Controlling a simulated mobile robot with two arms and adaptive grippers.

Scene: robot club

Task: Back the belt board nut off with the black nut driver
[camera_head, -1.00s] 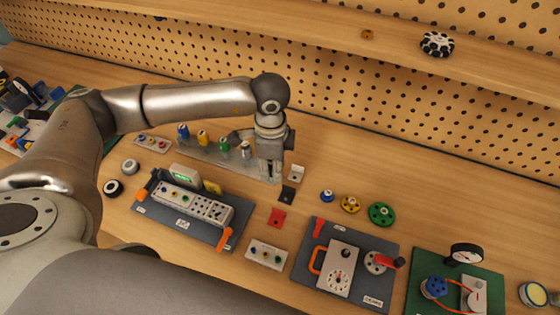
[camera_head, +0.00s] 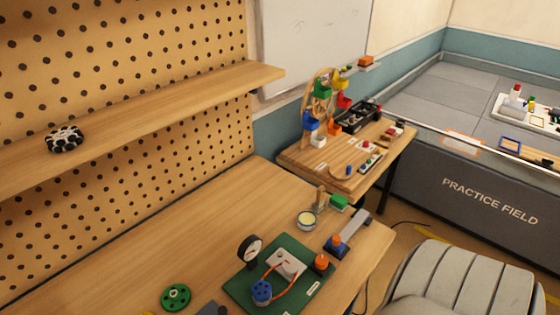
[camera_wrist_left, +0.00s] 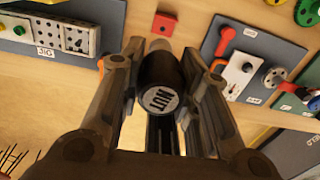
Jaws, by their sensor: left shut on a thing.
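The black nut driver (camera_wrist_left: 157,84), its round end marked "NUT", stands between the fingers of my left gripper (camera_wrist_left: 164,58) in the left wrist view. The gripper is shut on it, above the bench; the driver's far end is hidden. The green belt board (camera_head: 237,287) lies on the bench in the head view, with a blue pulley (camera_head: 262,291), a reddish belt, a pale block (camera_head: 286,263) and a dial gauge (camera_head: 250,249). I cannot make out the nut. The board's edge also shows at the right of the left wrist view (camera_wrist_left: 288,101). Neither gripper shows in the head view.
A grey board (camera_wrist_left: 238,43) with a red handle and crank lies right of the gripper; the jig board (camera_wrist_left: 30,55) lies left. A red piece (camera_wrist_left: 163,24) lies beyond the driver. A pale-topped tin (camera_head: 306,220) and orange-topped pieces (camera_head: 336,244) stand near the belt board.

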